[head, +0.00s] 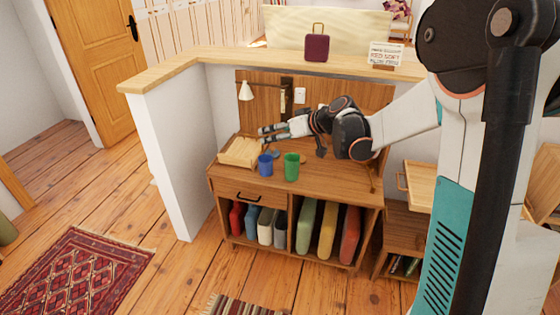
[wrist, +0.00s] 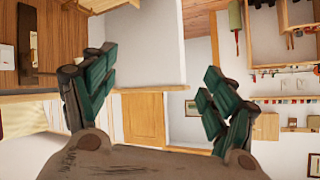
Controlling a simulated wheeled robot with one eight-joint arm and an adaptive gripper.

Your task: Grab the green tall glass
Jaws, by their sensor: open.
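The green tall glass (head: 291,167) stands upright on top of a low wooden cabinet (head: 330,184) in the head view. A blue cup (head: 265,165) stands just to its left. My gripper (head: 262,133) is above and behind the glass in the picture, pointing left, apart from it. In the wrist view my gripper (wrist: 155,92) has its two fingers spread wide with nothing between them. The glass does not show in the wrist view.
A wooden tray or rack (head: 240,152) lies at the cabinet's left end. A lamp (head: 245,91) is by the back panel. A ledge (head: 200,62) above holds a purple bag (head: 316,47) and a sign (head: 385,54). The cabinet top right of the glass looks mostly clear.

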